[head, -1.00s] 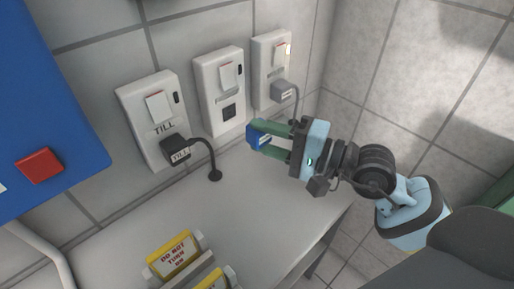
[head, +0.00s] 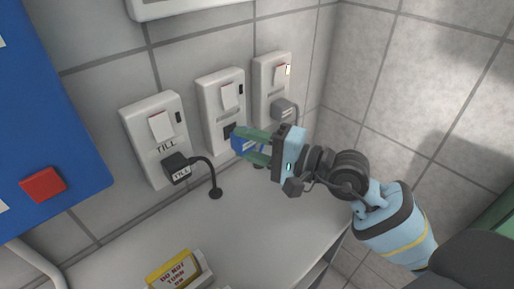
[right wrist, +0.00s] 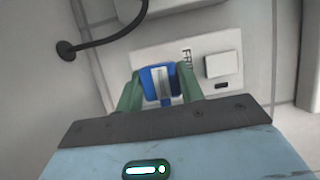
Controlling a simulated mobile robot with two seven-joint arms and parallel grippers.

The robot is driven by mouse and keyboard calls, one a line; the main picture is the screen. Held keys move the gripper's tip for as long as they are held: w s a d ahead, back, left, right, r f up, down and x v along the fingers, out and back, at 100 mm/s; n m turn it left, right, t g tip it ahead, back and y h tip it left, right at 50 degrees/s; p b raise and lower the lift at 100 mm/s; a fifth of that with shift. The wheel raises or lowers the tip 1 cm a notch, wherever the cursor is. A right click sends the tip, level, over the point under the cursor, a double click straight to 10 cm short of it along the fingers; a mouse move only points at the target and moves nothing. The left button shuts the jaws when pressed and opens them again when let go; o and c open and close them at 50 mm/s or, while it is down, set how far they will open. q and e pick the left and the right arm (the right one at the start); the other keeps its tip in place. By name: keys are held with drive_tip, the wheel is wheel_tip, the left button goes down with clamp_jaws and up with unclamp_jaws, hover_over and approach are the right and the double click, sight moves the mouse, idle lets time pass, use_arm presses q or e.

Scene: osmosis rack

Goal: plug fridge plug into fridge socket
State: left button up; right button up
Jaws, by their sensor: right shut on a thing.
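My right gripper (head: 250,147) is shut on a blue plug (head: 243,147), with its green fingers on either side. The plug also shows in the right wrist view (right wrist: 159,71), a pale label on its back. The fridge socket is the middle white wall plate (head: 218,95), with a rocker switch and a dark socket opening (head: 229,130) low down. The plug is at the lower part of this plate and partly hides the opening. In the right wrist view the plate (right wrist: 205,50) lies behind the plug, its lettering partly hidden. I cannot tell whether plug and socket touch. My left gripper is not in view.
The TILL socket (head: 153,115) at the left holds a black plug (head: 177,168) with a cable. The right socket (head: 272,85) holds a grey plug (head: 284,109). The counter (head: 240,225) is otherwise mostly clear.

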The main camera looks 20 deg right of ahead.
drive_tip(key=shift+w+a, duration=0.25)
drive_tip(key=shift+w, duration=0.3)
idle(1.1)
idle(0.8)
drive_tip(key=shift+w+a, duration=0.1)
drive_tip(key=shift+w, duration=0.45)
idle(0.3)
drive_tip(key=o, duration=1)
